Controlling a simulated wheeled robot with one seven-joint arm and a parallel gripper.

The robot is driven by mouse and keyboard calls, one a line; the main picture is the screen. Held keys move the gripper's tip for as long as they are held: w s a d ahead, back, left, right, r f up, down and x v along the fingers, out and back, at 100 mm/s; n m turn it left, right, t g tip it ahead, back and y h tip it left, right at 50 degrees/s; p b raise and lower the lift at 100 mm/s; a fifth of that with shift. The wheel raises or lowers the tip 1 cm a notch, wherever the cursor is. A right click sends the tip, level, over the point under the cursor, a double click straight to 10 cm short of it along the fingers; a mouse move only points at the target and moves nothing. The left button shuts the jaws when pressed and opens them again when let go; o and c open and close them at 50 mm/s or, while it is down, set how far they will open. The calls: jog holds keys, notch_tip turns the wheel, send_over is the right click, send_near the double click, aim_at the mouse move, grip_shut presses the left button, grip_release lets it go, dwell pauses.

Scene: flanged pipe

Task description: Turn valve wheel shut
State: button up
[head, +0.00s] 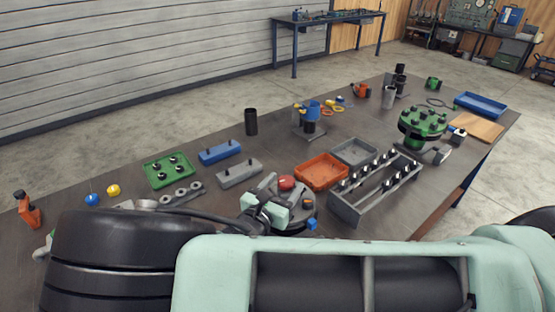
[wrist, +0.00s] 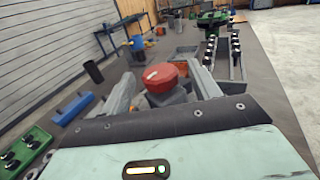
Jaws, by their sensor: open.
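A red round valve wheel (head: 287,183) sits on a grey body on the table, in the middle of the head view. In the wrist view the red wheel (wrist: 160,75) lies between and just beyond the two grey fingers. My gripper (head: 281,193) is open, with one finger on each side of the wheel. In the wrist view my gripper (wrist: 163,82) shows its fingers apart, and a gap seems to remain around the wheel. I cannot tell whether either finger touches it. The lower part of the valve is hidden by my gripper.
An orange tray (head: 320,172), a grey tray (head: 355,152) and a grey rack (head: 347,212) with black-topped pegs stand to the right. A grey block (head: 238,174), a blue block (head: 219,153) and a green tray (head: 168,170) lie left. A black cylinder (head: 251,122) stands behind.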

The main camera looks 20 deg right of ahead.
aim_at(293, 180)
jog(key=shift+p+x, duration=0.45)
jog(key=shift+x, duration=1.5)
jog(key=c, duration=1)
jog(key=shift+o, duration=0.2)
jog(key=shift+f+m+g+h+b, duration=0.1)
jog(key=shift+m+g+h+b, duration=0.2)
jog(key=m+g+h+b, duration=0.2)
jog(key=g, duration=0.1)
jog(key=shift+s+d+f+m+g, duration=0.1)
jog(key=shift+s+m+g, duration=0.05)
jog(key=shift+m+g, duration=0.15)
jog(key=shift+s+d+m+g+h+b, duration=0.1)
jog(key=shift+m+g+h+b, duration=0.25)
jog(key=shift+m+g+b, duration=0.55)
jog(key=shift+s+a+m+g+h+b, duration=0.15)
jog(key=shift+m+g+h, duration=0.3)
jog(key=shift+g, duration=0.85)
jog(key=shift+s+d+m+g+h+b, duration=0.1)
jog(key=shift+d+m+g+h+b, duration=0.1)
jog(key=shift+m+g+b, duration=0.6)
jog(key=shift+r+g, duration=0.2)
jog(key=shift+g, duration=0.2)
